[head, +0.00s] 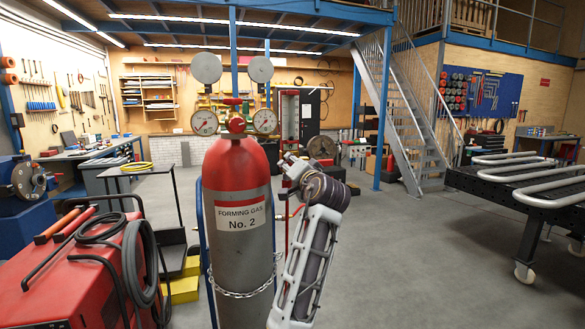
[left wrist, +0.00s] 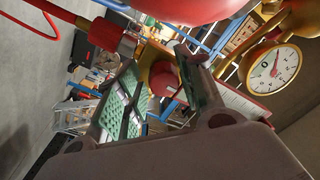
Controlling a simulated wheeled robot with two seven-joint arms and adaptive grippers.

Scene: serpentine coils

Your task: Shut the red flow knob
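The red flow knob (left wrist: 165,79) sits on a brass fitting in the left wrist view, between and beyond the two finger pads. My left gripper (left wrist: 160,97) is open, its green-padded finger on the left and the other finger on the right. I see no clear contact with the knob. In the head view my left gripper (head: 287,163) is right of the red-topped gas cylinder (head: 236,170), below the flow tube (head: 289,115). I cannot make out the flow knob there. My right gripper is not in view.
A pressure gauge (left wrist: 272,69) and red hose (left wrist: 60,10) are close to the left gripper. Two gauges (head: 204,123) (head: 265,121) sit atop the chained cylinder. A red machine (head: 85,265) stands left; a black table (head: 520,185) stands right. Floor between is clear.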

